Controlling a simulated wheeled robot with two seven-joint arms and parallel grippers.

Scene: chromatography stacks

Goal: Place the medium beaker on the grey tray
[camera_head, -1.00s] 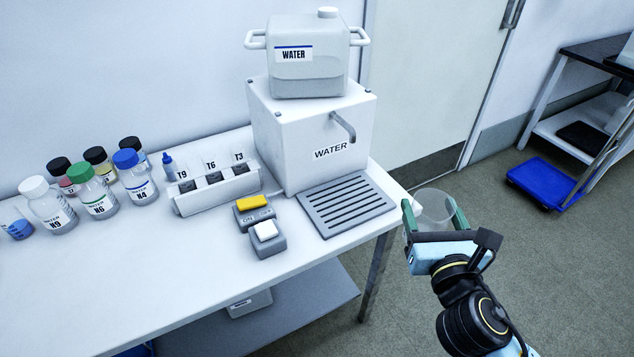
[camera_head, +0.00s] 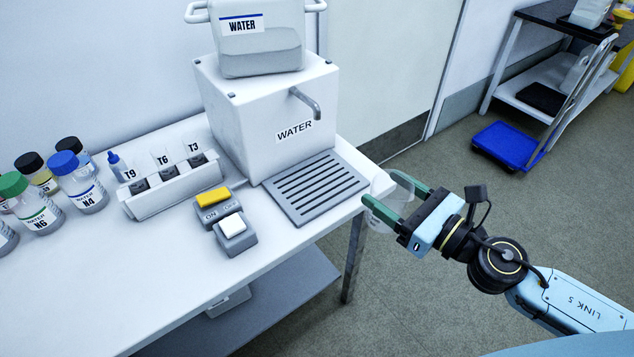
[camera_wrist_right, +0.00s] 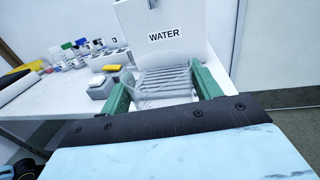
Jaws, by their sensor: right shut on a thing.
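A clear beaker (camera_head: 381,212) is between the green fingers of my right gripper (camera_head: 397,204), which is shut on it. The beaker is beside the right end of the bench, close to the front right corner of the grey slatted tray (camera_head: 316,187). The tray lies empty on the bench under the spout of the white water box. In the right wrist view the slatted tray (camera_wrist_right: 165,80) shows straight ahead between the two fingers, seen through the clear beaker, whose outline is faint. My left gripper is not in view.
The white water box (camera_head: 262,135) with its metal spout (camera_head: 308,103) stands behind the tray. A yellow and white switch pair (camera_head: 228,218), a tube rack (camera_head: 175,188) and several capped bottles (camera_head: 82,190) stand to the left. A blue platform (camera_head: 503,143) is on the floor at right.

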